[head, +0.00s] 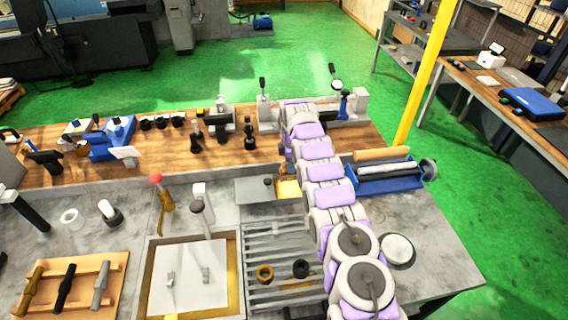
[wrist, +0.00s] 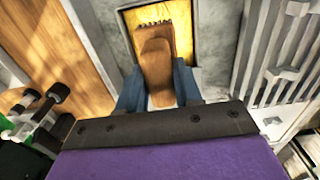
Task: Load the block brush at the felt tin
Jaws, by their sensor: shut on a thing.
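The block brush (wrist: 157,62) is brown, with a rounded wooden handle and a wider block at its far end. My gripper (wrist: 158,92) is shut on its handle, one blue finger on each side. The felt tin (wrist: 131,24) shows its yellow inside beneath and around the block end in the wrist view. I cannot tell whether the bristles touch the felt. In the head view the tin (head: 290,190) is a small yellow square beside my arm. The brush (head: 284,170) shows there only as a small brown bit, and my arm hides most of my gripper.
A grey plate (head: 252,190) with a dark knob lies left of the tin. A slatted grey rack (head: 270,238) is in front. A blue tray with rollers (head: 385,178) stands right of my arm. A wooden shelf (head: 170,150) with several tools runs behind.

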